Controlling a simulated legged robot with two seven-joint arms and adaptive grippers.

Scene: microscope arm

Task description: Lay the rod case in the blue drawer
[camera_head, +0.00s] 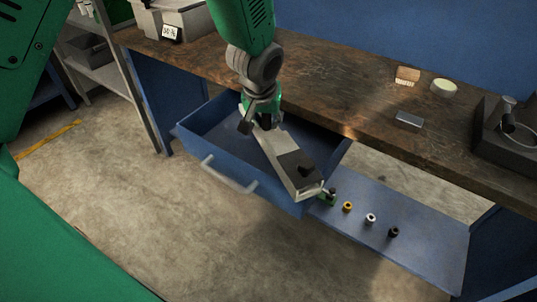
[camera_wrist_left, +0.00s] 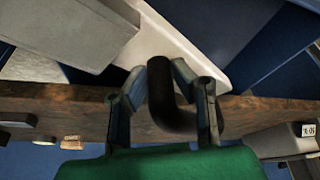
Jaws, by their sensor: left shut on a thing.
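The rod case (camera_head: 279,148) is a long pale box with a dark block on its near end. My left gripper (camera_head: 262,120) is shut on its far end. In the left wrist view, my left gripper (camera_wrist_left: 165,100) has its fingers around a black curved handle (camera_wrist_left: 172,118), with the pale case (camera_wrist_left: 172,38) beyond. The blue drawer (camera_head: 195,134) is pulled open under the bench. The case is over the drawer, its near end overlapping the front right corner in the picture. I cannot tell whether it touches the drawer. My right gripper is not in view.
The wooden bench (camera_head: 340,85) runs behind the drawer, with a small metal block (camera_head: 409,119) and a dark device (camera_head: 505,140) on it. A blue lower shelf (camera_head: 430,225) right of the drawer holds several small coloured knobs. Floor in front of the drawer is clear.

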